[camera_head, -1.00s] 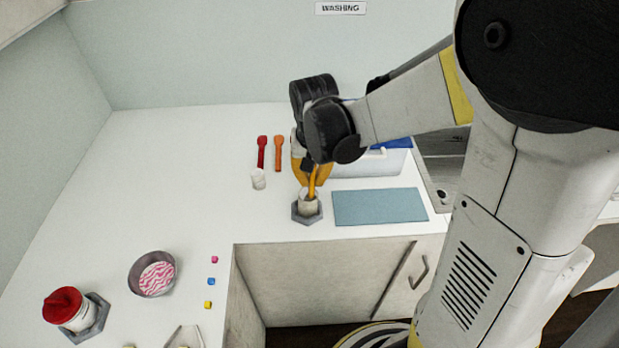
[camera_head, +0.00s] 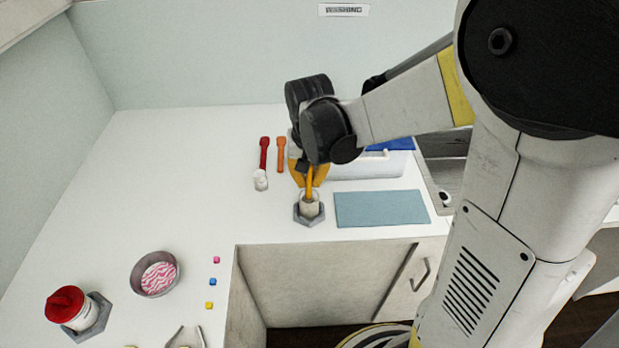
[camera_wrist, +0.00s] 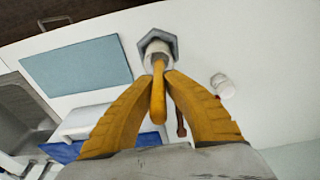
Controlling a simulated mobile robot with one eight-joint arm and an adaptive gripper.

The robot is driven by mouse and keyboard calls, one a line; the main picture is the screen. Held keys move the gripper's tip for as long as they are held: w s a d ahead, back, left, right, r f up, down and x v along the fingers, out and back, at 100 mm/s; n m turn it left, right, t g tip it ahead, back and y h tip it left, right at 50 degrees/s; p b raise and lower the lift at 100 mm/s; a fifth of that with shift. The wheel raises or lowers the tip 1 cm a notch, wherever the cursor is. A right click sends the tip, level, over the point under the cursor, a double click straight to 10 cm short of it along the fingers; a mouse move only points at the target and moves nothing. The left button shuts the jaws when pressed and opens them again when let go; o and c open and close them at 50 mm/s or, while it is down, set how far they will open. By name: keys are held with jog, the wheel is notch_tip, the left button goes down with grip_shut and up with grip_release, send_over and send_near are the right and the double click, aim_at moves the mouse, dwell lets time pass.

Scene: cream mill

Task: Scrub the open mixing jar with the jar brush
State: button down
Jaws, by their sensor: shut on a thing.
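The open mixing jar (camera_head: 310,209) is a small whitish cup. It stands upright in a grey hexagonal holder (camera_head: 300,217) on the white counter, and both also show in the wrist view, jar (camera_wrist: 149,56) and holder (camera_wrist: 167,38). My gripper (camera_head: 309,182) is over the jar, and its yellow fingers are shut on the yellow-orange handle of the jar brush (camera_wrist: 158,97). The brush points down, with its lower end inside the jar opening. Its bristles are hidden by the jar wall.
A blue-grey mat (camera_head: 382,208) lies right of the jar, with a whitish tray (camera_head: 365,170) behind it and a sink beyond. A red tool (camera_head: 263,153), an orange tool (camera_head: 281,154) and a small white container (camera_head: 260,181) are left.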

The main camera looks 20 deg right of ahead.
jog(key=shift+r+p, duration=3.65)
jog(key=shift+r, duration=1.35)
jog(key=r+p, duration=0.1)
jog(key=p, duration=0.3)
jog(key=shift+w+r, duration=0.1)
jog(key=shift+f+p, duration=0.2)
jog(key=shift+p, duration=0.45)
jog(key=shift+f+b, duration=1.55)
jog(key=shift+f, duration=0.6)
jog(key=shift+f+b, duration=3.1)
jog(key=shift+f, duration=0.35)
jog(key=shift+r, duration=0.1)
